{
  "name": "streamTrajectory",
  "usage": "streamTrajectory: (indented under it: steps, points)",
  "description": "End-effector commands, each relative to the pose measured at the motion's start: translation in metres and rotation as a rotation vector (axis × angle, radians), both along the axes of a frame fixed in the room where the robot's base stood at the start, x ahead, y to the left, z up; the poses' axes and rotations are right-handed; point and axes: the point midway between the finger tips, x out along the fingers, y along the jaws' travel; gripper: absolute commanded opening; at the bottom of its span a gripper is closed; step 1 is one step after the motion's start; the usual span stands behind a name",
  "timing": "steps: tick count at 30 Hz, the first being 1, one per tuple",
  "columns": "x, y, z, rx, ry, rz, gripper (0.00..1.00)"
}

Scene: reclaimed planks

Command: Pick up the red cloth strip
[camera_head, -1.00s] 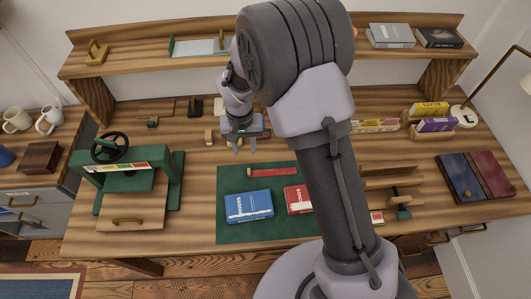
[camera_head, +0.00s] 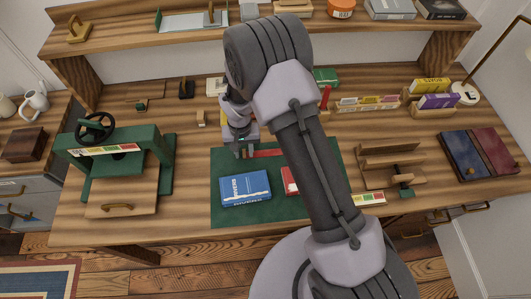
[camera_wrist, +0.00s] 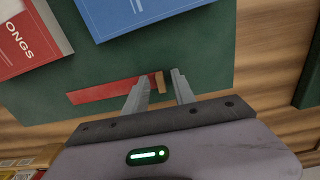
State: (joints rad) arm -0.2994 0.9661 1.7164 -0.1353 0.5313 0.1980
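The red cloth strip (camera_head: 268,153) lies flat on the green mat (camera_head: 232,214), behind two books. In the wrist view the strip (camera_wrist: 103,91) runs left from the fingers, with a small tan piece (camera_wrist: 159,82) at its end between the fingertips. My gripper (camera_head: 243,155) is at the strip's left end in the head view. In the wrist view my gripper (camera_wrist: 160,78) is open, with its fingers apart on either side of the tan end. I cannot tell how far above the mat the fingertips are. My arm hides part of the mat.
A blue book (camera_head: 245,188) and a red book (camera_head: 290,181) lie on the mat close to the strip. A green press (camera_head: 115,155) stands at the left. A wooden rack (camera_head: 390,163) and bound books (camera_head: 475,155) are at the right.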

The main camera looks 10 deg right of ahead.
Motion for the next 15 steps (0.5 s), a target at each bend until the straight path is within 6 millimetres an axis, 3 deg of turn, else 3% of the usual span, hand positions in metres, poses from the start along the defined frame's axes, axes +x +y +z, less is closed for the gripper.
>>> streamTrajectory:
  steps: [1,4,15]
  points:
    - [0.0000,0.0000,0.0003,0.000,0.000,0.000,0.19]
    - [-0.0001,-0.0001,0.0003,0.000,0.000,0.000,0.00]
    - [0.0000,-0.0001,0.0013,0.000,0.000,0.000,0.00]
